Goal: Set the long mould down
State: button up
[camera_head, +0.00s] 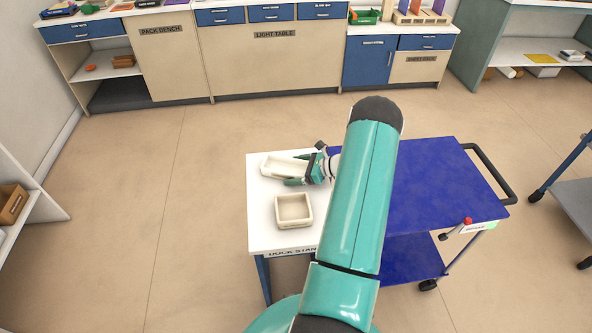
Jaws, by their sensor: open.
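The long mould (278,167) is a cream, shallow, elongated tray. It rests on the white top of the dock stand (262,229), near its far edge. My gripper (293,169) is at the mould's right end, with one teal finger on the far side and one on the near side. The jaws are open, and the mould's right end is partly hidden by the gripper. Whether the fingers touch it I cannot tell.
A square cream mould (294,211) sits nearer on the same stand. A blue cart (430,185) with a black handle stands against the stand's right side. Benches (170,60) line the back wall. The floor to the left is clear.

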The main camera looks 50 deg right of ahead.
jog(key=shift+r, duration=0.2)
jog(key=v, duration=1.2)
jog(key=w+a+r+n+g, duration=0.4)
jog(key=a+r+n, duration=0.3)
jog(key=a+r, duration=0.45)
jog(key=w+a+r+n+g, duration=0.4)
jog(key=a+r+n, duration=0.4)
jog(key=a, duration=0.6)
jog(key=s+a+r+n+h, duration=0.2)
jog(key=s+a+r+n, duration=0.2)
jog(key=a, duration=0.3)
jog(key=s+a+r+n+t+h, duration=0.1)
jog(key=s+a+r+n+h, duration=0.1)
jog(key=s+a+r+n, duration=0.2)
jog(key=s+a+r+n+h, duration=0.2)
jog(key=s+a+r+n, duration=0.2)
jog(key=s+a+n, duration=0.3)
jog(key=shift+a+n, duration=0.3)
jog(key=shift+a, duration=1.3)
jog(key=shift+s+r, duration=0.15)
jog(key=shift+s, duration=0.05)
